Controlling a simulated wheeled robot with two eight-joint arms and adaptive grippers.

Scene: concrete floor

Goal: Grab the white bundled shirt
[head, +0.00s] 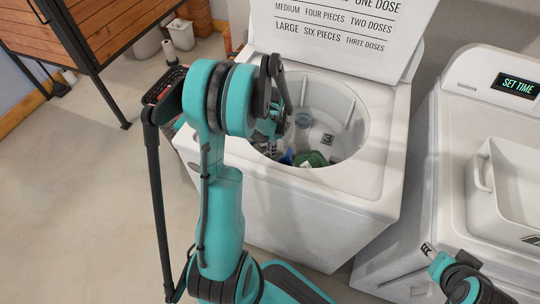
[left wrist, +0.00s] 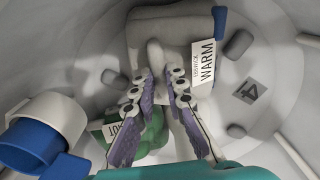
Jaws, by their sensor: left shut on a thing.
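The white bundled shirt (left wrist: 172,28) is a greyish-white bundle with a "WARM" tag, inside the washer tub in the left wrist view. My left gripper (left wrist: 160,78) is shut on a raised fold of it, with the purple finger pads on either side. In the head view my left gripper (head: 272,125) reaches down into the open washer (head: 380,180), and the arm hides much of it and the shirt. My right gripper (head: 430,250) is at the lower right, empty as far as it shows; its jaw opening is unclear.
A green bundle (left wrist: 150,135) lies beside the fingers, and a blue-and-white item (left wrist: 45,140) is at the left. The tub wall (head: 350,105) surrounds the gripper. A second machine (head: 450,150) with a white basket (head: 485,215) stands at right.

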